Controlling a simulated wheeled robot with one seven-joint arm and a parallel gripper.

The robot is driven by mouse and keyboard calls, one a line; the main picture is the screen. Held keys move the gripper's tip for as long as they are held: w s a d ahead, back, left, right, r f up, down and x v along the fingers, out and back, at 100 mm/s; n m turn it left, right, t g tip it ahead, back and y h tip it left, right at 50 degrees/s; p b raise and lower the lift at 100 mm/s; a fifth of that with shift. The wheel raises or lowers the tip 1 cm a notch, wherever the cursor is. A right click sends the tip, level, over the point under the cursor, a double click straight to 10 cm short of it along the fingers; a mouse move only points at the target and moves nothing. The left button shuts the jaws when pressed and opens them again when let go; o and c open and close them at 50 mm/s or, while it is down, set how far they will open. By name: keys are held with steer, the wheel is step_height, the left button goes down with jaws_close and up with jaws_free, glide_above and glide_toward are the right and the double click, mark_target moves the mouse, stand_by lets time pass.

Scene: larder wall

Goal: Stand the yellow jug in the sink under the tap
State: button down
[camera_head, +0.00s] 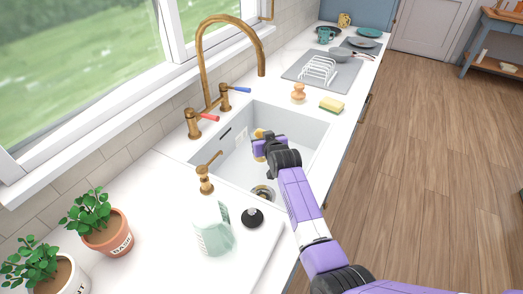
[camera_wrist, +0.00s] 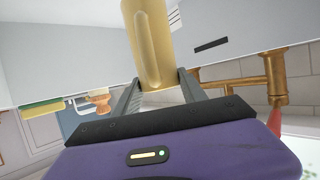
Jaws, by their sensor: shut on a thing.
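My gripper (camera_head: 268,150) reaches into the white sink (camera_head: 305,128) and is shut on the yellow jug (camera_head: 259,133). Only a small part of the jug shows beside the jaws in the head view. In the wrist view the jug (camera_wrist: 148,40) is a smooth yellow body between the two grey fingers of my gripper (camera_wrist: 160,84). The brass tap (camera_head: 205,65) arches over the sink, its spout end above and behind the jug in the picture. Whether the jug touches the sink floor cannot be told.
A brass drain (camera_head: 263,192) lies at the sink's near end. A soap bottle (camera_head: 212,225), a black stopper (camera_head: 252,217) and potted herbs (camera_head: 105,232) stand nearer. A brush (camera_head: 298,93), a sponge (camera_head: 332,104) and a dish rack (camera_head: 318,70) are beyond the sink.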

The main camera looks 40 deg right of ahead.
steer(key=shift+f, duration=3.5)
steer(key=c, duration=0.6)
jaws_free()
steer(key=shift+f, duration=0.15)
steer(key=shift+c, duration=0.2)
steer(key=shift+r, duration=0.2)
steer(key=shift+s+a, duration=0.15)
steer(key=shift+s, duration=0.15)
steer(key=v, duration=0.7)
